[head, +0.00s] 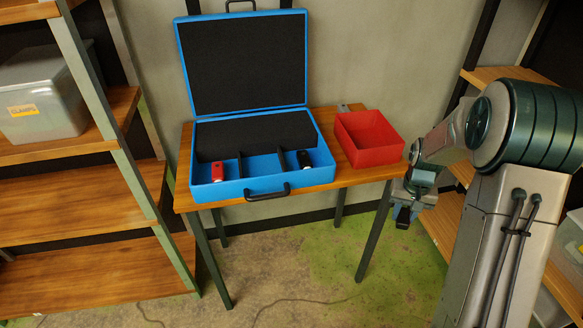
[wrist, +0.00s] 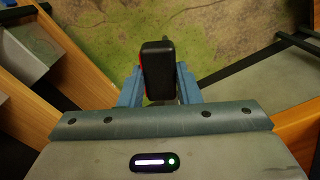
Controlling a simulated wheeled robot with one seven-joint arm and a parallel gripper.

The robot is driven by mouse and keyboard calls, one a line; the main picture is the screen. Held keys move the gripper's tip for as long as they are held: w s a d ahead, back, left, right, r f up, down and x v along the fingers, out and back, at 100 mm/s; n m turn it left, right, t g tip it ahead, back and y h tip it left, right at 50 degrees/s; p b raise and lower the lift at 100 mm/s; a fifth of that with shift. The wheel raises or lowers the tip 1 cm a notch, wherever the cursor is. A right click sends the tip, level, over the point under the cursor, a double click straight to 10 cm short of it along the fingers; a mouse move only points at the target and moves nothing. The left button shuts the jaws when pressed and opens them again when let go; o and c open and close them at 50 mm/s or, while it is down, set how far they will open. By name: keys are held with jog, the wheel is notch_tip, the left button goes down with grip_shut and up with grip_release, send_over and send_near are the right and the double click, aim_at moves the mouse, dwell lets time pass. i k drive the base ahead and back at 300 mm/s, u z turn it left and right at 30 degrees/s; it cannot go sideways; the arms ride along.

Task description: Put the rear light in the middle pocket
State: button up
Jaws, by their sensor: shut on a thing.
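My gripper (head: 403,214) hangs off the right end of the table, lower than the tabletop, in the head view. In the wrist view the gripper (wrist: 158,90) is shut on a black block with a red edge, the rear light (wrist: 156,62), held upright between the two blue-grey fingers. The open blue case (head: 226,189) stands on the table. Its middle pocket (head: 261,166), between two dark dividers, looks empty. The gripper is well to the right of the case.
A red and white item (head: 217,171) lies in the left pocket and a black and white one (head: 304,159) in the right pocket. A red open bin (head: 368,138) stands on the wooden table (head: 345,177) between case and gripper. Shelves flank both sides. The case lid (head: 245,62) stands up behind.

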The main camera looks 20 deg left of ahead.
aim_at(264, 172)
jog(key=z, duration=1.45)
jog(key=k, duration=1.35)
jog(key=u, duration=1.7)
jog(key=i, duration=0.5)
jog(key=u, duration=0.05)
